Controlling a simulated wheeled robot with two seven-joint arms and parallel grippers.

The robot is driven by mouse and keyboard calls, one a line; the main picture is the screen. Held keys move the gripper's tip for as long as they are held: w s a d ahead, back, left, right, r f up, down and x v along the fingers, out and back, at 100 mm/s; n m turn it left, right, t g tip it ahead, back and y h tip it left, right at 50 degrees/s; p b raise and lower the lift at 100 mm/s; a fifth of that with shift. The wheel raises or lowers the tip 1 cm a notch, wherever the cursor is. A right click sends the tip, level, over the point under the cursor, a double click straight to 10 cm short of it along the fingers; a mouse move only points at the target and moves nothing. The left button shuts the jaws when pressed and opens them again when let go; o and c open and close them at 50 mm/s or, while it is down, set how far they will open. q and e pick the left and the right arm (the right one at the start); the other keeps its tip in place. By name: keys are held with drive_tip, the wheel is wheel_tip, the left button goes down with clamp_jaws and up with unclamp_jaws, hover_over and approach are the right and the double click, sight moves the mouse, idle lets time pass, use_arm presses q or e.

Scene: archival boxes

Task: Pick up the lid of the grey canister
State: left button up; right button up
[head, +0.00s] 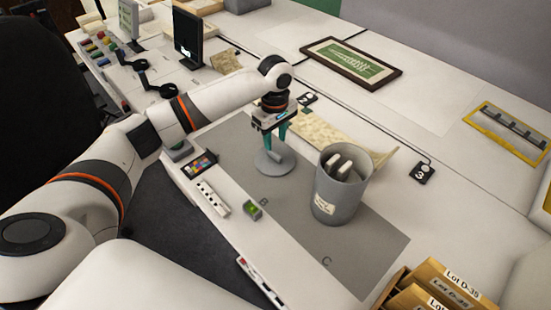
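The grey canister (337,198) stands upright and open on the grey mat, with several pale rolled items inside and a small label on its front. Its round grey lid (272,166) lies flat on the mat to the left of the canister, with a pale raised knob near its middle. My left gripper (275,146) points down over the lid. Its two teal fingers are apart, with their tips close to the knob; whether they touch it I cannot tell. My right gripper is out of view.
The grey mat (352,258) has free room in front of the canister. A green-topped block (253,210), a white strip (212,197) and a colour card (199,164) lie on the left. Lot folders (435,292) stand at lower right. A framed picture (351,62) lies behind.

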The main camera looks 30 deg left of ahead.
sight(275, 153)
use_arm(q)
drive_tip(key=shift+s+f, duration=0.1)
drive_tip(key=shift+f, duration=2.7)
drive_tip(key=shift+c, duration=0.6)
clamp_jaws()
